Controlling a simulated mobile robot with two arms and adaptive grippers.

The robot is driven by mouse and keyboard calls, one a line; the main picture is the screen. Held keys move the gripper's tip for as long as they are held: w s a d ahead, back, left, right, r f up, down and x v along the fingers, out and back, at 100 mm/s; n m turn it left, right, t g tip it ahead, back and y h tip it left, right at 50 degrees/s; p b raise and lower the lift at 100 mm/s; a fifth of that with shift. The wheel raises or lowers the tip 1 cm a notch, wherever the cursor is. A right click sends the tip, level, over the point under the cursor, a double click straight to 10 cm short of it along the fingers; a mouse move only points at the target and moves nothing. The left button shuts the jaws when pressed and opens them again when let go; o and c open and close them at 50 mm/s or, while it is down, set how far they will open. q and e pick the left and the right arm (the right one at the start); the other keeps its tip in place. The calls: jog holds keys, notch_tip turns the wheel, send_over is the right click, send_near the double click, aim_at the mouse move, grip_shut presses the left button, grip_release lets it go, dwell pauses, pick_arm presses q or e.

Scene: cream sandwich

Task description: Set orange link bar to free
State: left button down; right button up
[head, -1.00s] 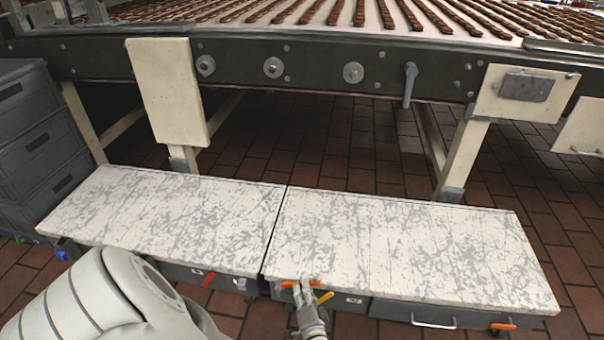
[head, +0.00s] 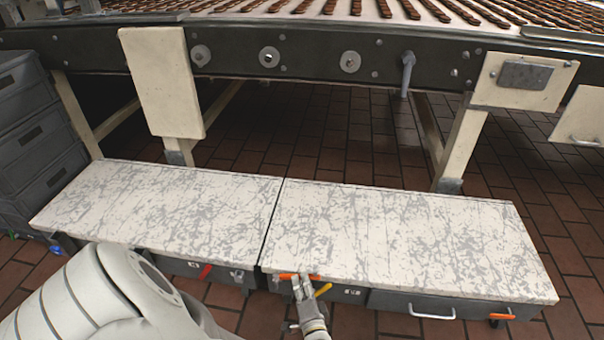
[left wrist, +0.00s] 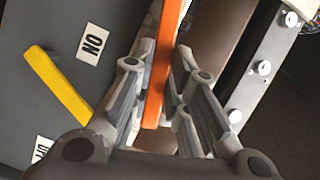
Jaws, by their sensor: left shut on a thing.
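An orange bar (head: 287,276) sticks out at the front edge of the bench, near the seam between its two white tops. My left gripper (head: 303,284) is at this bar, its arm coming in from the left. In the left wrist view the orange bar (left wrist: 164,55) runs between the two fingers (left wrist: 158,110), which are shut on it. Where the bar joins its mount is hidden. A second orange bar (head: 501,316) is at the right end of the bench front. My right gripper is in neither view.
A yellow lever (head: 323,290) is close beside my left gripper, by an ON label (left wrist: 92,44). A red lever (head: 206,271) is further left. The scuffed white bench top (head: 400,235) is bare. A conveyor (head: 320,65) stands behind, grey drawers (head: 35,130) at left.

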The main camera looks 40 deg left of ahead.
pick_arm(q)
jog(key=c, duration=1.4)
grip_release()
